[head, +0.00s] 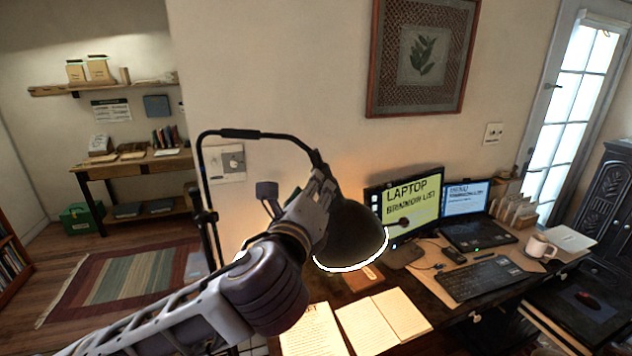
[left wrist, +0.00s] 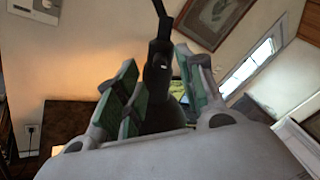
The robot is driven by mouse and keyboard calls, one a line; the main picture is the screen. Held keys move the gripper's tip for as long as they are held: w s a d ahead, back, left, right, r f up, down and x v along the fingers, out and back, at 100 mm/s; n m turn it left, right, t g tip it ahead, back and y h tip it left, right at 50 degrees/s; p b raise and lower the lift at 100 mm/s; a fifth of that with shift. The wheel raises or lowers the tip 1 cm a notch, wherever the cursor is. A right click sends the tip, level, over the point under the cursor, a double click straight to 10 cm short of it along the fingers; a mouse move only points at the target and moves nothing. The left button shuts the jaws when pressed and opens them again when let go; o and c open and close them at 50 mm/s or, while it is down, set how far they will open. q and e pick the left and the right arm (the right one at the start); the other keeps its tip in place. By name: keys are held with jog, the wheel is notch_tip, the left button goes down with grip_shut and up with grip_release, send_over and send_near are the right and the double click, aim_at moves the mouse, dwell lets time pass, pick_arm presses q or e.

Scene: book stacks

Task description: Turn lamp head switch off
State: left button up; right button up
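The desk lamp's dark dome-shaped head (head: 358,235) hangs from a thin black arm over the desk in the head view. Its lower rim is bright and there is a warm glow on the wall. My left gripper (head: 321,190) is at the upper left of the lamp head. In the left wrist view its two green-padded fingers (left wrist: 160,78) are spread apart. The lamp's dark neck (left wrist: 158,62) shows between them, with gaps visible at the sides. The switch itself cannot be made out. My right gripper is not in view.
The desk holds open papers (head: 368,325), a monitor (head: 408,205), a laptop (head: 470,235), a keyboard (head: 485,278) and a white mug (head: 540,248). A wall switch plate (head: 225,163) is behind the lamp arm. A framed picture (head: 420,55) hangs above.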

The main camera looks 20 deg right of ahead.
pick_arm(q)
jog(key=shift+p+x, duration=0.45)
jog(key=shift+x, duration=1.45)
jog(key=shift+c, duration=0.3)
grip_shut()
